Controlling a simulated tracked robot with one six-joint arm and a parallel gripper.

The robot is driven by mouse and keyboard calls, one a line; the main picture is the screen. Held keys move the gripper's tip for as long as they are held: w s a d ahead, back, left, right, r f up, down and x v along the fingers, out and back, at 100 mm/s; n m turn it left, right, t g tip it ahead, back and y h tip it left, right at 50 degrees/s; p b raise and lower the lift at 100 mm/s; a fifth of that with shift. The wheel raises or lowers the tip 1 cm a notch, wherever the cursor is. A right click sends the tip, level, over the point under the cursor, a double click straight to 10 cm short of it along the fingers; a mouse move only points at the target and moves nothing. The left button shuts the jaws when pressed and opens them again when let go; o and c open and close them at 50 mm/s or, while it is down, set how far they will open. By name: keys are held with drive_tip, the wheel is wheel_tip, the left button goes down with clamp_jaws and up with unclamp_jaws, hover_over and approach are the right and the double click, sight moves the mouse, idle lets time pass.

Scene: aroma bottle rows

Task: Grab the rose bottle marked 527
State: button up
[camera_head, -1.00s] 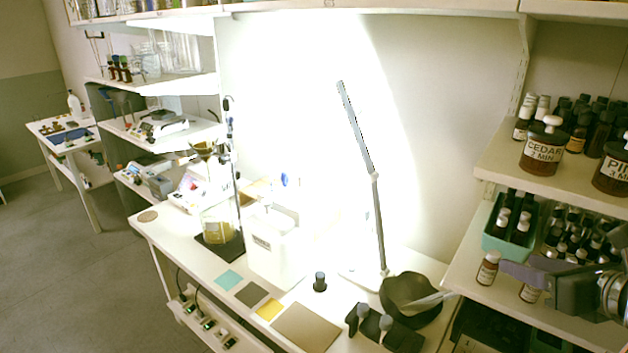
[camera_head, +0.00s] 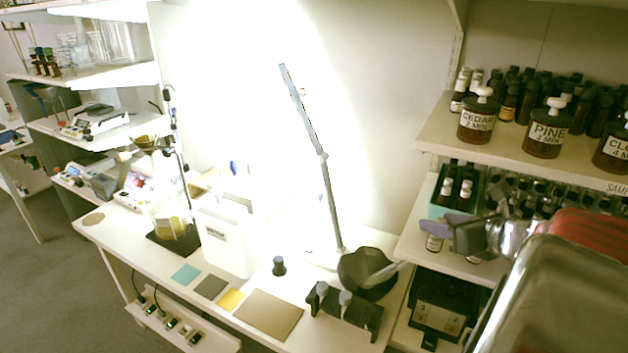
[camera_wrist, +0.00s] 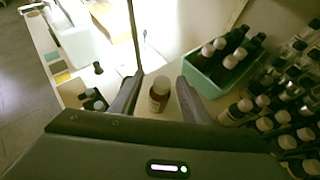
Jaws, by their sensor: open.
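A small amber bottle with a pale cap and a white label (camera_wrist: 158,95) stands upright on the shelf. In the wrist view it is between the two fingers of my gripper (camera_wrist: 160,90), which are open with gaps on both sides. Its label is too small to read, so I cannot tell if it says rose or 527. In the head view my gripper (camera_head: 440,222) is at the front of the lower right shelf and covers the top of the bottle (camera_head: 433,244).
A teal tray (camera_wrist: 212,77) with several white-capped and dark bottles stands just right of my gripper. Several more bottles (camera_wrist: 262,124) crowd the right. Large jars, including the cedar jar (camera_head: 477,121), stand on the shelf above. A dark mortar (camera_head: 366,278) is on the bench at left.

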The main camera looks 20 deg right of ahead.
drive_tip(key=shift+d+x, duration=0.1)
drive_tip(key=shift+x, duration=1.2)
drive_tip(key=shift+d+x, duration=0.15)
drive_tip(key=shift+x, duration=1.15)
drive_tip(key=shift+c, duration=0.7)
clamp_jaws()
drive_tip(key=shift+r, duration=0.45)
drive_tip(key=s+a, duration=0.2)
drive_tip(key=s, duration=1.6)
drive_tip(key=shift+r, duration=0.25)
